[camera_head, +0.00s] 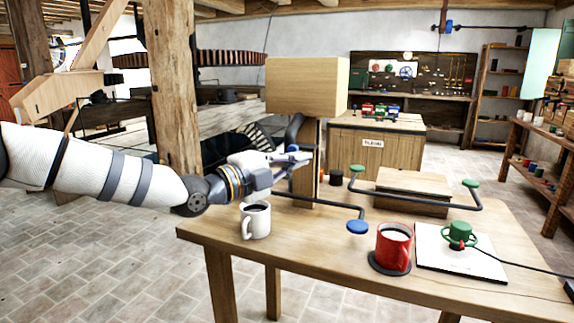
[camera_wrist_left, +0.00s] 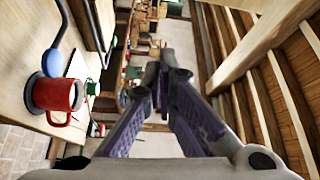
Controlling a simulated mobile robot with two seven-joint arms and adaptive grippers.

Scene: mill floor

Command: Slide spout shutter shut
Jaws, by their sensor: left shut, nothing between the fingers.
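A light wooden hopper box (camera_head: 307,86) stands on a post (camera_head: 304,185) at the table's far edge, with a dark curved pipe (camera_head: 294,131) at its left. I cannot make out the spout shutter plate itself. A dark rod with a blue knob (camera_head: 357,227) reaches right from the post's foot; the knob also shows in the left wrist view (camera_wrist_left: 47,64). My left gripper (camera_head: 304,157) is shut and empty, beside the post below the box and above the blue-knobbed rod. Whether its fingertips touch the post is unclear. My right gripper is out of view.
A green-knobbed rod (camera_head: 415,200) curves before a wooden box (camera_head: 413,185).

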